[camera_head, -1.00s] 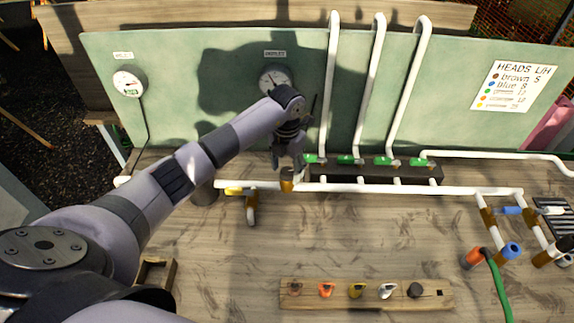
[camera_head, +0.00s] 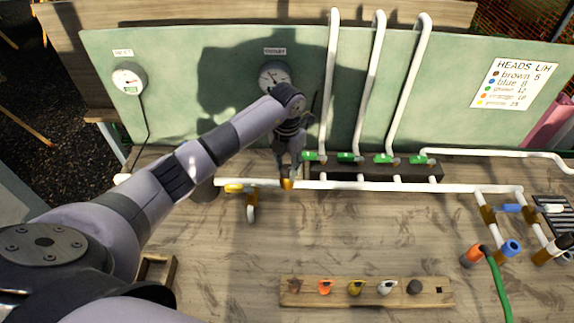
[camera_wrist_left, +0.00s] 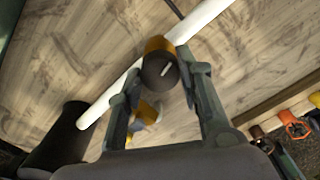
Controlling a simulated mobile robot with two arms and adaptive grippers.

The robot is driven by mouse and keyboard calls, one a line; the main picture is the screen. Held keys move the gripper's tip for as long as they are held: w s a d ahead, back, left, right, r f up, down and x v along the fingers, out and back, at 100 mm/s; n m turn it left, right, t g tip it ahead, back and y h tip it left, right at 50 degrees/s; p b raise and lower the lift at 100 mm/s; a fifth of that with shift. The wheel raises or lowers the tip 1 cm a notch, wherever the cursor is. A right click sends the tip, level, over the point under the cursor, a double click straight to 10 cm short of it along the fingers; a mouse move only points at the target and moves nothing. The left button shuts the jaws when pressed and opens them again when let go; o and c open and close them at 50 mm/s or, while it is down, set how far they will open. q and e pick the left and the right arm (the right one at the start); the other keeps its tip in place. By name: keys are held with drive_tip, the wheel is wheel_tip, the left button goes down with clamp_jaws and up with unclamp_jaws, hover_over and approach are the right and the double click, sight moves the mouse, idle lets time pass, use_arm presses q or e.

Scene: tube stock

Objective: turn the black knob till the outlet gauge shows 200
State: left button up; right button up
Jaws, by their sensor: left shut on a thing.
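The black knob (camera_wrist_left: 160,72) with a white mark sits on a brass regulator body (camera_wrist_left: 158,44) on the white pipe; in the head view the brass part (camera_head: 287,184) shows below my gripper. My left gripper (camera_head: 286,172) is over it, and in the left wrist view its fingers (camera_wrist_left: 162,88) stand on both sides of the knob, shut on it. The outlet gauge (camera_head: 274,76) is on the green board, partly behind my arm; its reading is too small to tell. The inlet gauge (camera_head: 128,78) is at the board's left. My right gripper is not in view.
A yellow-handled valve (camera_head: 234,188) is on the pipe to the left. Several green valves (camera_head: 346,158) and upright white pipes stand to the right. A wooden rack (camera_head: 366,292) with coloured heads lies at the front. The wooden bench between is mostly clear.

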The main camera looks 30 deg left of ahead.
use_arm(q)
drive_tip(key=shift+a+f+m+b, duration=0.1)
drive_tip(key=shift+f+m+b, duration=0.1)
drive_tip(key=shift+m+b, duration=2)
drive_tip(key=m+b, duration=0.3)
drive_tip(key=shift+r+b, duration=0.1)
drive_tip(key=shift+b, duration=0.25)
drive_tip(key=shift+r+m+b, duration=0.1)
drive_tip(key=shift+m+b, duration=0.4)
drive_tip(key=shift+m, duration=0.2)
drive_tip(key=shift+r, duration=0.1)
drive_tip(key=o, duration=1.2)
drive_tip(key=shift+c, duration=0.2)
